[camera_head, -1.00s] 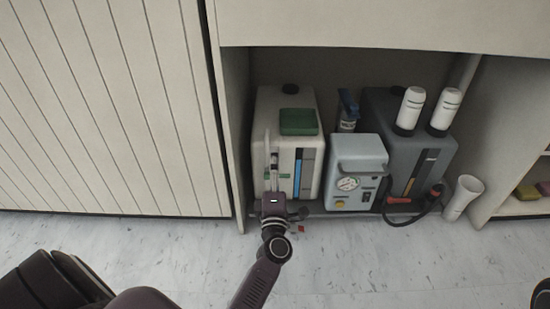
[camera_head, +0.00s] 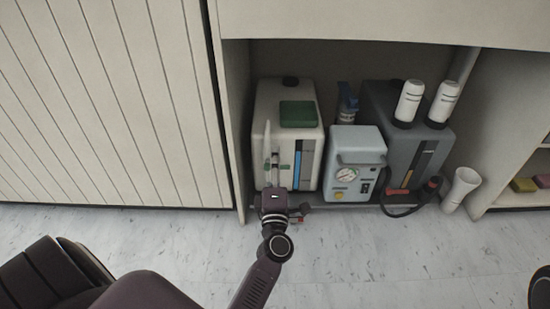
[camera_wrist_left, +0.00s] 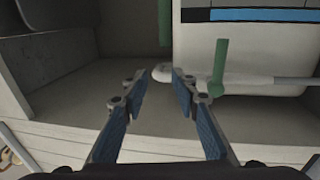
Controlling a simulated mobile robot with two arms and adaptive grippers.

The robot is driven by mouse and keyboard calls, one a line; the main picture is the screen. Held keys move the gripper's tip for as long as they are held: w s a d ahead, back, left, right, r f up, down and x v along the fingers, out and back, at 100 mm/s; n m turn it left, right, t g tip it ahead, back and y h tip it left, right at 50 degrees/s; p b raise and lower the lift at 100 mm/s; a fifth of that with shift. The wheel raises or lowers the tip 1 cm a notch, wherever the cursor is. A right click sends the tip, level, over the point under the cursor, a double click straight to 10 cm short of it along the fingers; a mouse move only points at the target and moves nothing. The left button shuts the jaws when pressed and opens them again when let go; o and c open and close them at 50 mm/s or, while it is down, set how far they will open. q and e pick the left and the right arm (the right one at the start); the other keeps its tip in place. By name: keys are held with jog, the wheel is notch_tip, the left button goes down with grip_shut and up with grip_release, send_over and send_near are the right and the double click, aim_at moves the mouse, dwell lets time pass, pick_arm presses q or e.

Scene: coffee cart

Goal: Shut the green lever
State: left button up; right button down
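The green lever (camera_wrist_left: 219,66) shows in the left wrist view beside a thin white pipe, in front of the white tank (camera_head: 262,110). It stands just right of my right-hand finger, outside the gap between the fingers. In the head view a small green piece (camera_head: 283,167) shows low on the tank's front, just above my gripper. My left gripper (camera_wrist_left: 158,84) is open, its blue-padded fingers apart with nothing between them. In the head view the left gripper (camera_head: 272,190) is low in front of the tank. I do not see my right gripper.
A second green piece (camera_wrist_left: 165,22) shows at the top of the wrist view. A light blue box with a gauge (camera_head: 356,160) and a dark tank (camera_head: 428,150) stand to the right. The cabinet side wall (camera_head: 235,110) is close on the left. The floor in front is clear.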

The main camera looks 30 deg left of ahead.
pick_arm(q)
jog(key=f+v, duration=0.1)
jog(key=v, duration=0.5)
jog(key=shift+f, duration=0.2)
dwell(0.4)
dwell(0.5)
dwell(0.5)
